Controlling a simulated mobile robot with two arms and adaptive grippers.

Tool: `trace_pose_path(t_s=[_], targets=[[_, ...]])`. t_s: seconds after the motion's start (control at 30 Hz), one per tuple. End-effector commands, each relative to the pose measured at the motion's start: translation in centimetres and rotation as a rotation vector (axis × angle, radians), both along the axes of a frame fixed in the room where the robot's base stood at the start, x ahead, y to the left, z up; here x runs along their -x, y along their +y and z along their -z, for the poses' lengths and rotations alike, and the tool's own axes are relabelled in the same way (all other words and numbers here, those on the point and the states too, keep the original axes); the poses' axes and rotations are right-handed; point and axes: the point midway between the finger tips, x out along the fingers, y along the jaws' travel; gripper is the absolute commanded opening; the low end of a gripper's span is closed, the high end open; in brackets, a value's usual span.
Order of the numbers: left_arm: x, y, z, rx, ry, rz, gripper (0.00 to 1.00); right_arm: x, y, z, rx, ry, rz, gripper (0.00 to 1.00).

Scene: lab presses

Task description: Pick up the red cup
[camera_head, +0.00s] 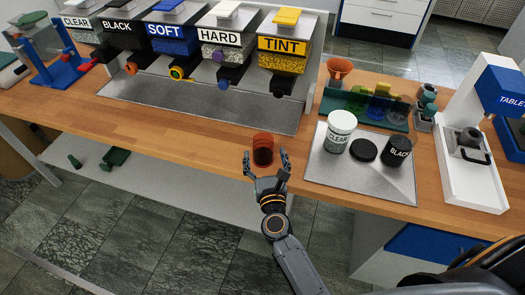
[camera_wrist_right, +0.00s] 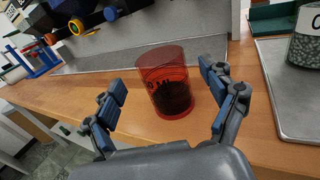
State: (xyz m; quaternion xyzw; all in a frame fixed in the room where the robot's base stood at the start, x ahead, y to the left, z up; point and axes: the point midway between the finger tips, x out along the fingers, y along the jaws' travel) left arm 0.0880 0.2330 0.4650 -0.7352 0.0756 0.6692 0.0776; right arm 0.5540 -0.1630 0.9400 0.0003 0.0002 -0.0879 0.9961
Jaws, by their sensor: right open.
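The red cup (camera_head: 263,149) stands upright on the wooden table near its front edge. It is see-through, with dark material in its lower part, and it shows large in the right wrist view (camera_wrist_right: 167,85). My right gripper (camera_head: 266,163) is open, its two fingers reaching toward the cup from the front, one on each side. In the right wrist view the fingers (camera_wrist_right: 165,97) stand apart from the cup, with a gap on the left and a smaller one on the right. My left gripper is not in view.
Behind the cup stands a row of dispensers, including TINT (camera_head: 283,45), over a metal tray (camera_head: 200,97). To the right, a metal plate (camera_head: 330,175) holds the CLEAR jar (camera_head: 339,131), a black lid (camera_head: 363,150) and the BLACK jar (camera_head: 398,151). A white TABLET press (camera_head: 470,180) stands far right.

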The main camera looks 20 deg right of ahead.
Motion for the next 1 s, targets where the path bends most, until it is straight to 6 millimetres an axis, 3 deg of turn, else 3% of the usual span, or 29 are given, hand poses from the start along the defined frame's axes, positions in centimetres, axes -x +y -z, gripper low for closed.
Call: trace_pose_path(t_s=[0.33,0.67,0.93,1.0], targets=[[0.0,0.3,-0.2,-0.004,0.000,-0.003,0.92,-4.5,-0.8,0.1,0.002,-0.001,-0.001,0.84],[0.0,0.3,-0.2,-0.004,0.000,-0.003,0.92,-5.1,-0.9,0.1,0.002,0.001,0.000,0.84],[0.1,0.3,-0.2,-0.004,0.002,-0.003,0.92,-5.0,-0.9,0.1,0.002,0.000,0.000,0.29],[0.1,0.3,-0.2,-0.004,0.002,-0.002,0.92,-5.1,-0.9,0.1,0.002,0.000,0.000,0.25]])
